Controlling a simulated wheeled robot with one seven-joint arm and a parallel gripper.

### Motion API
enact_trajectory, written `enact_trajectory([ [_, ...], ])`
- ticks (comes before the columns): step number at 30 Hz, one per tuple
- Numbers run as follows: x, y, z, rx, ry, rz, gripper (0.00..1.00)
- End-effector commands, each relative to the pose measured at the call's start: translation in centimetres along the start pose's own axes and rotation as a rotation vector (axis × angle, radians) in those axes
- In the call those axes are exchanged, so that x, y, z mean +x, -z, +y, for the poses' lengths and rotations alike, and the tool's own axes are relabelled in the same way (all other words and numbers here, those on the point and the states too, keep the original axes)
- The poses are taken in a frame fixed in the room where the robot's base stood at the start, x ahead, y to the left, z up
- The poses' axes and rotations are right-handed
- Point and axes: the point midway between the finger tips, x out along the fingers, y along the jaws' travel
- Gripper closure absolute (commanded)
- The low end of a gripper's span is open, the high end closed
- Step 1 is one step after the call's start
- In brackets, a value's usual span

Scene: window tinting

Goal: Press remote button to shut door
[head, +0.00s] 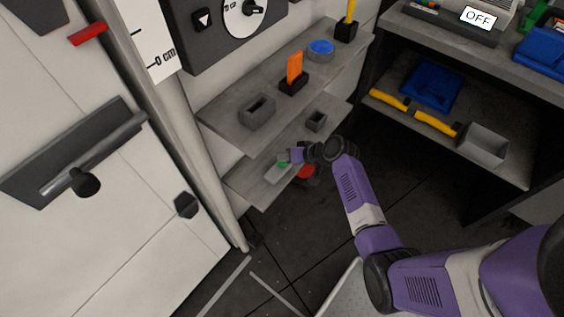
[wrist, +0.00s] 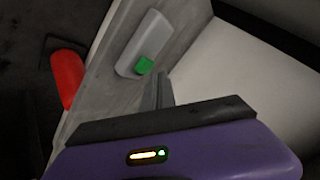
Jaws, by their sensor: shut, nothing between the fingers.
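The remote (wrist: 150,35) is a pale, rounded slab with a green button (wrist: 145,65) near one end. It lies on the lower shelf and also shows in the head view (head: 277,175), partly hidden by my gripper. My gripper (wrist: 165,90) is shut and empty, its fingertips close beside the green button. I cannot tell whether they touch it. In the head view my gripper (head: 290,158) reaches over the lower shelf from the right. The white door (head: 150,225) with a dark handle stands at the left; I cannot tell whether it is fully shut.
A red object (head: 306,171) sits at the shelf edge near my gripper. The upper shelf (head: 225,117) holds a dark holder, an orange item and a blue disc. A workbench with tools is at the right. Dark floor lies between.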

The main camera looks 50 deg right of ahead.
Motion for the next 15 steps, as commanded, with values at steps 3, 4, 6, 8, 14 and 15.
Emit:
enact_trajectory([
  [3,-0.5,0.4,-0.3,0.0,0.0,0.0,1.0],
  [4,-0.7,0.5,-0.5,0.0,0.0,0.0,1.0],
  [6,-1.1,0.8,-0.8,0.0,0.0,0.0,1.0],
  [8,-1.5,1.1,-1.1,0.0,0.0,0.0,1.0],
  [14,-2.8,2.0,-2.0,0.0,0.0,-0.001,1.0],
  [15,-3.0,2.2,-2.2,0.0,0.0,-0.001,1.0],
])
